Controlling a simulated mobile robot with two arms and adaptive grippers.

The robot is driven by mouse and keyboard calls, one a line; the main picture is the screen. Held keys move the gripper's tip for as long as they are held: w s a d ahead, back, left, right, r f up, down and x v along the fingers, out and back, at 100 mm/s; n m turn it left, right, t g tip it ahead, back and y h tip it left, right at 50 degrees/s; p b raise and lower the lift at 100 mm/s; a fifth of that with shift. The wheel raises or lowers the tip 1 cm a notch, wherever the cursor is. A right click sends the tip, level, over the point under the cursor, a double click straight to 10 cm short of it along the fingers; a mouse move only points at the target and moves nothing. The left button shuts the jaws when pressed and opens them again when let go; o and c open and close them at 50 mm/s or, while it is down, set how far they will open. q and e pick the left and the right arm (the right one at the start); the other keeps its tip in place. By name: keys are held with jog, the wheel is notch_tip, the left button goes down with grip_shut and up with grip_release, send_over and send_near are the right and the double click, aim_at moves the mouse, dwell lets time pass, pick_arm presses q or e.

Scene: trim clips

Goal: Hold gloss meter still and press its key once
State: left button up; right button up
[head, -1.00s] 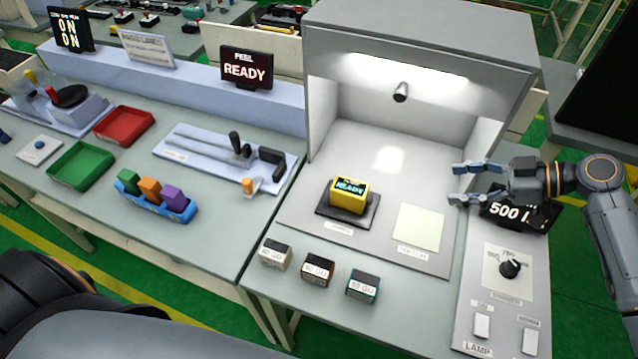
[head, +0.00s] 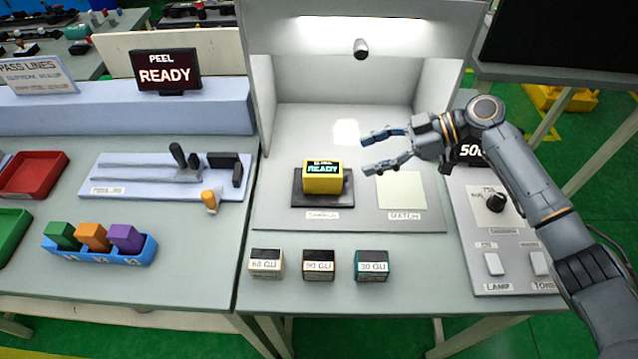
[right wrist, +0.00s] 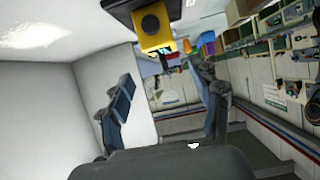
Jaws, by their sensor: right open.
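The yellow gloss meter (head: 323,177) sits on a dark sample plate (head: 311,200) inside the light booth, and its display reads READY. In the right wrist view the yellow meter (right wrist: 155,30) shows at the top, beyond the fingers. Which part of it is the key cannot be told. My right gripper (head: 373,152) is open and empty, to the right of the meter and apart from it, with its fingers pointing left toward it. The open fingers also show in the right wrist view (right wrist: 165,105). My left gripper is not in view.
A pale match card (head: 402,190) lies right of the meter. Three small gloss blocks, the 60 GU (head: 266,263), 90 GU (head: 318,265) and 30 GU (head: 372,265), stand in front of the booth. A lamp panel (head: 515,262) with knob and switches is at right. The booth walls bound the sides.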

aim_at(328, 177)
jog(key=f+b, duration=0.2)
jog(key=f, duration=0.1)
jog(key=shift+a+f, duration=0.15)
jog(key=shift+a, duration=0.2)
jog(key=shift+a+f, duration=0.25)
jog(key=shift+a, duration=0.2)
jog(key=x, duration=0.5)
jog(key=shift+b+x, duration=1.05)
jog(key=shift+x, duration=0.05)
jog(key=shift+b+x, duration=0.35)
jog(key=shift+x, duration=0.4)
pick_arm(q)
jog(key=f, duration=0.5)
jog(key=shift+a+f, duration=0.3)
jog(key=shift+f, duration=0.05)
pick_arm(e)
jog(key=shift+c, duration=0.4)
jog(key=c, duration=0.6)
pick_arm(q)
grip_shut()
